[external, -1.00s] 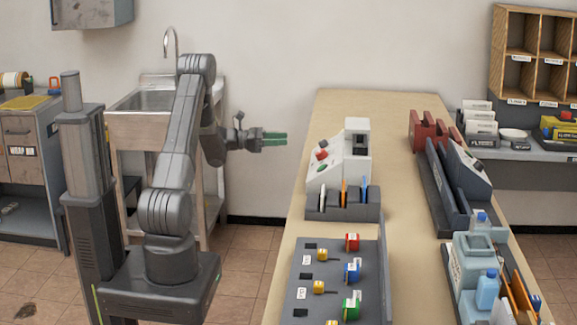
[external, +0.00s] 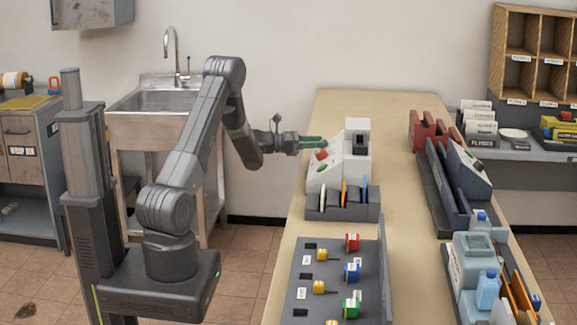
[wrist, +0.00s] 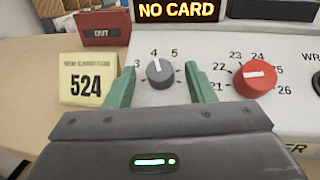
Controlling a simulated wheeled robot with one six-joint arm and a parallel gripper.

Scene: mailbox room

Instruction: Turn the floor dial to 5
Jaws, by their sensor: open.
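The grey dial (wrist: 159,73) is on the white machine's panel in the wrist view, with marks 3, 4 and 5 around it. Its white pointer line points up, close to 4. I take it for the floor dial, though its name label is not visible. My gripper (wrist: 161,88) is open, with one green finger to each side of the grey dial and visible gaps between. I cannot tell whether the fingertips reach its depth. In the external view my gripper (external: 311,142) is at the left side of the white machine (external: 355,160).
A red dial (wrist: 255,78) with marks 21 to 26 sits right of my right finger. A yellow card reading 524 (wrist: 87,79) stands beside the left finger. A display (wrist: 177,10) reads NO CARD. A dark file rack (external: 343,207) stands before the machine.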

